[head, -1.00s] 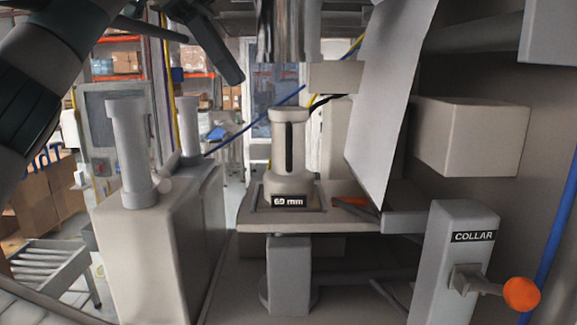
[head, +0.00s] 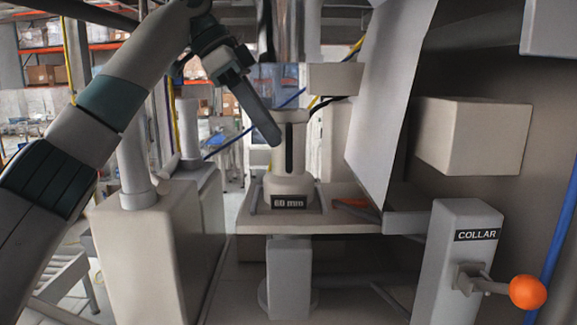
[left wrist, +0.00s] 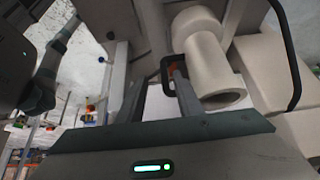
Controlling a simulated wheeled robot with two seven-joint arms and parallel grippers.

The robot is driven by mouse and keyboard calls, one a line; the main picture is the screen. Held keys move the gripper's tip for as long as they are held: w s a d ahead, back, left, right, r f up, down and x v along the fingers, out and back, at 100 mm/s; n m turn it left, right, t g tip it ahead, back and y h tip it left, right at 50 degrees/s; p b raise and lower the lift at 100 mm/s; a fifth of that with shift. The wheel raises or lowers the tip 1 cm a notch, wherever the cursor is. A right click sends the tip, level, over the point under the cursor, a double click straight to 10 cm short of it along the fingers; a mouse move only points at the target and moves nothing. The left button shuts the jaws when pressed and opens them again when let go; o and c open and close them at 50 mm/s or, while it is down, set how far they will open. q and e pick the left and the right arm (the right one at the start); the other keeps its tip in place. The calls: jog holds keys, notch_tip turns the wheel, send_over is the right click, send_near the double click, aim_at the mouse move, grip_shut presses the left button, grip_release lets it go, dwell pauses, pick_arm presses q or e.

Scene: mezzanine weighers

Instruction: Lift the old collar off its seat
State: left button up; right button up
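The collar (head: 291,150) is a pale upright sleeve with a dark vertical slot and a wider foot. It stands on its seat, a flat grey shelf (head: 345,225), behind a "60 mm" plate (head: 289,202). My left gripper (head: 274,140) reaches in from the left, its finger slanting down beside the collar's upper left side. I cannot tell whether it touches. My right gripper is out of view.
A shiny metal cylinder (head: 283,30) hangs above the collar. A tilted grey panel (head: 388,90) and a pale box (head: 470,137) are at right. A "COLLAR" post (head: 462,270) carries an orange-knobbed lever (head: 527,291). A pale cabinet with columns (head: 150,255) stands at left.

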aim_at(289, 159)
pick_arm(q)
jog(key=p+x, duration=0.2)
jog(key=x, duration=0.1)
jog(key=p+x, duration=0.1)
jog(key=x, duration=0.1)
jog(key=shift+w+f, duration=0.15)
jog(key=shift+w, duration=0.25)
dwell(0.4)
grip_shut()
dwell(1.3)
